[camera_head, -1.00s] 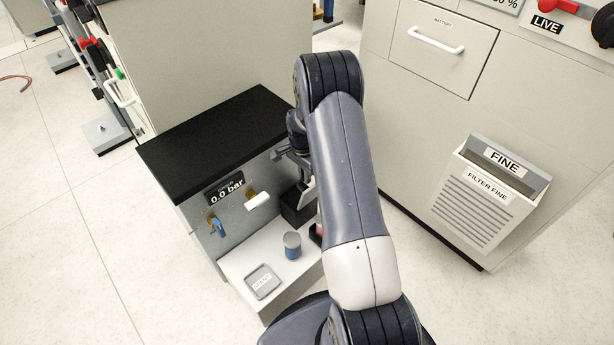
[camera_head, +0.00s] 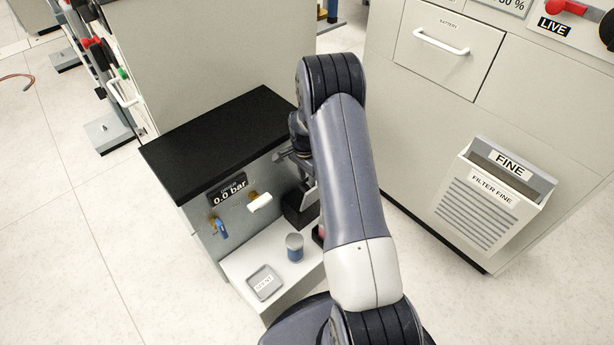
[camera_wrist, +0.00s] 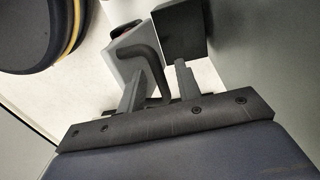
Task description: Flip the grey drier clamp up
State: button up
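In the wrist view a dark bent bar (camera_wrist: 154,68) rises between the two fingers of my gripper (camera_wrist: 160,82), in front of a grey block (camera_wrist: 122,62). The bar may be the drier clamp's handle; I cannot tell for sure. The fingers stand apart, with no clear grip on the bar. In the head view my arm hides most of this spot; part of my gripper (camera_head: 290,156) shows above a black box (camera_head: 297,212).
The bench has a black top (camera_head: 220,140), a 0.0 bar display (camera_head: 228,190), a blue valve handle (camera_head: 220,228) and a white handle (camera_head: 260,202). A blue-grey can (camera_head: 294,247) and a grey tray (camera_head: 264,282) stand on its white shelf. A cabinet with a FINE filter bin (camera_head: 490,195) stands at right.

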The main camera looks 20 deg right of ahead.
jog(key=shift+w+r, duration=0.1)
notch_tip(320, 180, up, 11)
jog(key=p, duration=0.2)
jog(key=shift+w+a, duration=0.15)
jog(key=shift+w, duration=0.15)
jog(key=shift+f, duration=0.2)
